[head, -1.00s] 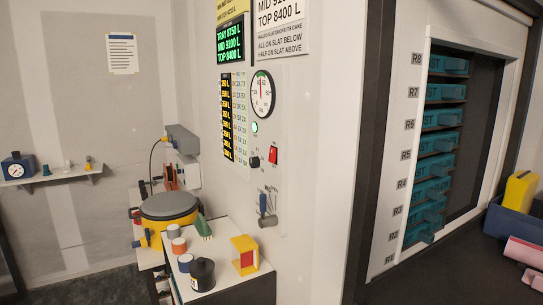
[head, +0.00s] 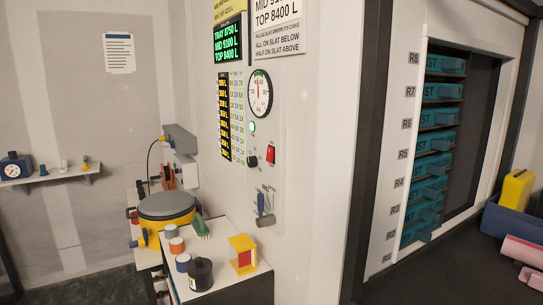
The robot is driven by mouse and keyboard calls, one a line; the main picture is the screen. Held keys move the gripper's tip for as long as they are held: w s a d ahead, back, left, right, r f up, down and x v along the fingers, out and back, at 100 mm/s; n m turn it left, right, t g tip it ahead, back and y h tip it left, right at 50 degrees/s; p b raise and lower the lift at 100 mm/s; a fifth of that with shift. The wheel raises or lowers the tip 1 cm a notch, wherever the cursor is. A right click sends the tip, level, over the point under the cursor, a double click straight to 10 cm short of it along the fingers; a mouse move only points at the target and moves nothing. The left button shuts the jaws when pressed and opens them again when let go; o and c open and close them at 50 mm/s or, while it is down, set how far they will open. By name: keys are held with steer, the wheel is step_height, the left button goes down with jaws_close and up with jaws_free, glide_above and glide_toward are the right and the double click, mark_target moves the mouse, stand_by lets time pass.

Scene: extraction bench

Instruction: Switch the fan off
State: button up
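On the white wall panel in the head view, a red rocker switch (head: 271,154) sits in a dark frame. I cannot tell from its face which way it is set. A black knob (head: 253,161) is to its left, and a green lamp (head: 252,127) glows above the knob. A round white dial gauge (head: 260,93) is above them, its needle pointing about straight up. The fan itself is not clearly seen. My gripper is not in view.
A white bench (head: 217,259) below the panel holds several small jars and a yellow-and-red block (head: 242,254). A rack of teal trays (head: 437,143) stands right, beyond a dark frame post. A dark counter (head: 430,275) fills the lower right.

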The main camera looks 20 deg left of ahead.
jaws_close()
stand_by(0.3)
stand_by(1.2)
